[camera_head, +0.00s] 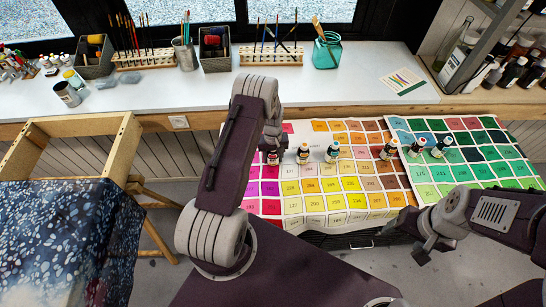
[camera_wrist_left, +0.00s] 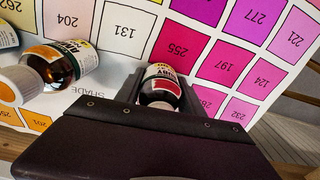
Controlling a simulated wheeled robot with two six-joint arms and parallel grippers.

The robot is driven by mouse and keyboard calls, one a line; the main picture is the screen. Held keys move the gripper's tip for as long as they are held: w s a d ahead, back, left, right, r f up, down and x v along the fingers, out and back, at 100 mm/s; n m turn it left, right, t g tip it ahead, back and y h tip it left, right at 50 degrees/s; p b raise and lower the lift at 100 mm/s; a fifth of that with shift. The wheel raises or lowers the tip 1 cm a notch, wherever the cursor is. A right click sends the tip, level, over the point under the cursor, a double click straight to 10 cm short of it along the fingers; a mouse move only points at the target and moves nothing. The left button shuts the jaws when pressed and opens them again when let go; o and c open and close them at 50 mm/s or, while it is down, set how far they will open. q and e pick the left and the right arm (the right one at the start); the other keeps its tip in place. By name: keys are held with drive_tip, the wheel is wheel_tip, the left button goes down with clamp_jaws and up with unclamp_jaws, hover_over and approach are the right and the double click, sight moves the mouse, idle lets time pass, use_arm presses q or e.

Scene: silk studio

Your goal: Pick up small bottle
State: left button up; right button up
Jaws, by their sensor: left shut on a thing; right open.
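A small dark bottle with a white label and red band (camera_head: 273,158) stands on the colour chart at the left end of a row of small bottles. It also shows in the left wrist view (camera_wrist_left: 162,88), between the jaws. My left gripper (camera_head: 271,148) is shut on this bottle from above. The gripper and arm hide part of it. I cannot tell whether the bottle touches the chart. My right gripper (camera_head: 408,238) is open and empty, low at the right, in front of the chart's edge.
Other small bottles stand close by, one amber (camera_head: 303,153) just right of the held one, another (camera_head: 332,152) beyond it, and more farther right. The colour chart (camera_head: 340,185) covers the table. A white counter (camera_head: 220,90) with brush holders lies behind. A wooden frame (camera_head: 60,127) stands left.

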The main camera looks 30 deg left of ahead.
use_arm(q)
wheel_tip(320, 180, up, 10)
drive_tip(key=shift+b, duration=0.55)
